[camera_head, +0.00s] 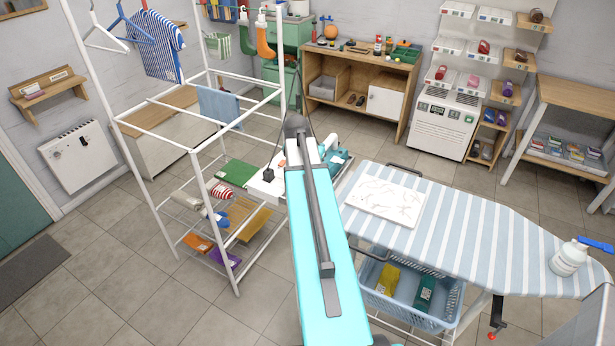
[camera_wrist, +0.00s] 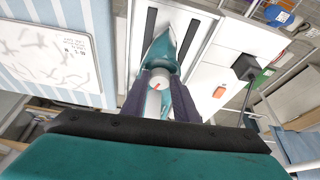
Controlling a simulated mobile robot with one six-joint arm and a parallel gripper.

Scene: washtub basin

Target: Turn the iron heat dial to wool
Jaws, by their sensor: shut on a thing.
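The teal and white iron (camera_wrist: 162,52) lies nose-up in the wrist view on a stand with dark strips. In the head view its teal body (camera_head: 338,160) shows just right of my arm, partly hidden. The pale round heat dial (camera_wrist: 156,84) has a red mark and sits between the two dark fingers of my gripper (camera_wrist: 158,92). My gripper is shut on the dial. The fingers hide its sides, and no fabric labels such as wool are readable. In the head view my arm hides the fingertips.
A white panel with a red switch (camera_wrist: 219,92) and a black plug (camera_wrist: 245,67) lies right of the iron. The striped ironing board (camera_head: 450,230) carries a white marked plate (camera_head: 386,201) and a spray bottle (camera_head: 568,259). A white drying rack (camera_head: 196,160) stands left of my arm.

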